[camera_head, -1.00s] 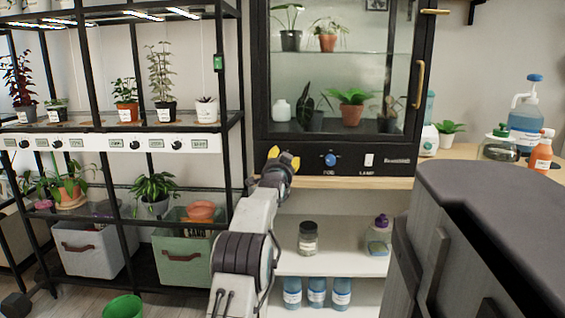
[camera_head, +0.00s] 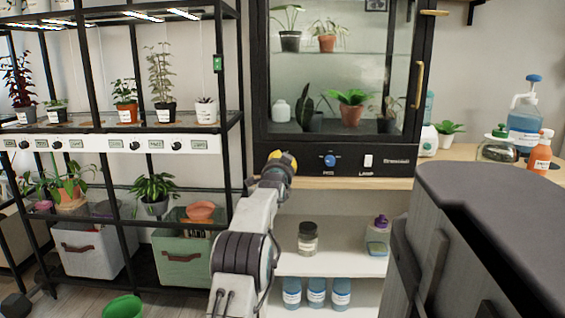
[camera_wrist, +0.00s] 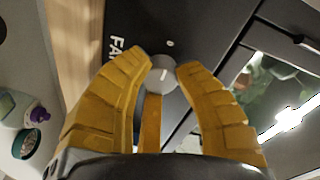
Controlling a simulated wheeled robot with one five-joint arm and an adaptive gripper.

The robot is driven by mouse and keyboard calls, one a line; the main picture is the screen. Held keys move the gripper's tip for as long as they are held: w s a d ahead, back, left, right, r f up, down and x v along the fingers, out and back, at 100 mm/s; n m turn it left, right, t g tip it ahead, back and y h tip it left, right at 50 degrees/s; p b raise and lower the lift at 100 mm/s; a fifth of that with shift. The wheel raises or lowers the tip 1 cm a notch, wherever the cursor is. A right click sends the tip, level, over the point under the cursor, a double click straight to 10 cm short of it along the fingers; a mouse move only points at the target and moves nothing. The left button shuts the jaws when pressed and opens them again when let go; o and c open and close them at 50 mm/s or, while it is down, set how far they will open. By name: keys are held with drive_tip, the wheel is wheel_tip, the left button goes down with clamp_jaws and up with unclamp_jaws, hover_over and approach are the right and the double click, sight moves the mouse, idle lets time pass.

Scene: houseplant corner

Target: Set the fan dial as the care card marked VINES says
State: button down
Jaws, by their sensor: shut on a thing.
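The fan dial (camera_wrist: 160,76) is a grey round knob with a pale pointer line, on the black panel beside the letters FAN (camera_wrist: 115,52) in the wrist view. In the head view my gripper (camera_head: 284,158) is at the left end of the cabinet's black front panel (camera_head: 400,152) and hides the dial. No card with the word VINES can be read in either view.
Right of my gripper on the panel are a blue fog knob (camera_head: 330,160) and a white lamp switch (camera_head: 368,161). The glass cabinet (camera_head: 340,75) holds potted plants above. A plant rack (camera_head: 232,130) stands to the left. Bottles (camera_head: 523,125) stand on the right.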

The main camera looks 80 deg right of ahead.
drive_tip(key=shift+w+r+m+p, duration=0.1)
drive_tip(key=shift+w+m+p, duration=0.05)
drive_tip(key=shift+m+p, duration=0.95)
drive_tip(key=shift+w+m+y+p, duration=0.15)
drive_tip(key=shift+m+p, duration=0.25)
drive_tip(key=shift+m, duration=0.9)
drive_tip(key=shift+m+y+p, duration=0.15)
drive_tip(key=shift+m+p, duration=0.25)
drive_tip(key=shift+m, duration=0.9)
drive_tip(key=c, duration=1.2)
unclamp_jaws()
drive_tip(key=shift+w, duration=0.15)
drive_tip(key=o, duration=0.3)
drive_tip(key=shift+s, duration=0.2)
drive_tip(key=shift+a, duration=0.1)
drive_tip(key=shift+a+r, duration=0.15)
drive_tip(key=shift+a, duration=2.8)
drive_tip(key=shift+a+r, duration=0.15)
drive_tip(key=shift+a, duration=2.75)
